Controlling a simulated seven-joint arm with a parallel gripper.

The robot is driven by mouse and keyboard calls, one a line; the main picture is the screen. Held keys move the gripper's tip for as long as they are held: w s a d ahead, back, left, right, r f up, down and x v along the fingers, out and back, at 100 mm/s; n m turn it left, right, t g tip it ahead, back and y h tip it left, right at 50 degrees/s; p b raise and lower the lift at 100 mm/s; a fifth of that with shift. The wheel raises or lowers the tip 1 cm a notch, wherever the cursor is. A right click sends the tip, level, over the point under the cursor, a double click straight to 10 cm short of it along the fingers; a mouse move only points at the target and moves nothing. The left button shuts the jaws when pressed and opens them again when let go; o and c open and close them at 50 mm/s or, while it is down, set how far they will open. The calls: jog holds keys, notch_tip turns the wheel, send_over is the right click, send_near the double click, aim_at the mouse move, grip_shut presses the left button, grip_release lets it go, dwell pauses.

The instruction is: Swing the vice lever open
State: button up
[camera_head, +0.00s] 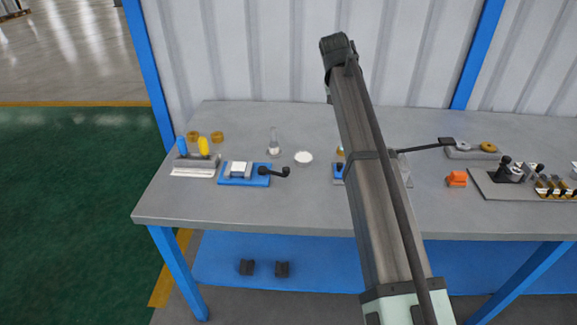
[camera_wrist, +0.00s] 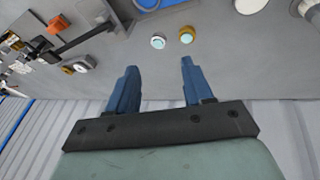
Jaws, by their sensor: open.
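A small blue-based device (camera_head: 236,180) with pale metal blocks, which looks like a vice, sits on the left half of the table. Another fixture, mostly hidden behind my arm, has a long dark lever (camera_head: 425,146) reaching right to a black end block; this lever also shows at upper left in the wrist view (camera_wrist: 85,38). I cannot tell for certain which is the task's lever. My gripper (camera_wrist: 157,70) is open and empty, fingers apart, over the back of the table; my arm hides it in the head view.
Two small ringed cylinders (camera_wrist: 158,41) (camera_wrist: 187,35) stand beyond my fingertips. A corrugated wall (camera_head: 250,60) rises behind.

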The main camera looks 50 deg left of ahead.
aim_at(286, 169)
jog(key=s+a+f+n+g, duration=0.2)
jog(key=s+a, duration=0.2)
jog(key=s, duration=0.4)
jog(key=s+a+f+n+g, duration=0.1)
jog(key=s+a+f+g, duration=0.2)
jog(key=s, duration=0.6)
jog(key=f, duration=0.4)
jog(key=a+f, duration=0.1)
jog(key=f, duration=0.7)
jog(key=shift+w+a+f, duration=0.15)
jog(key=shift+a+f, duration=0.05)
jog(key=shift+f, duration=0.2)
grip_shut()
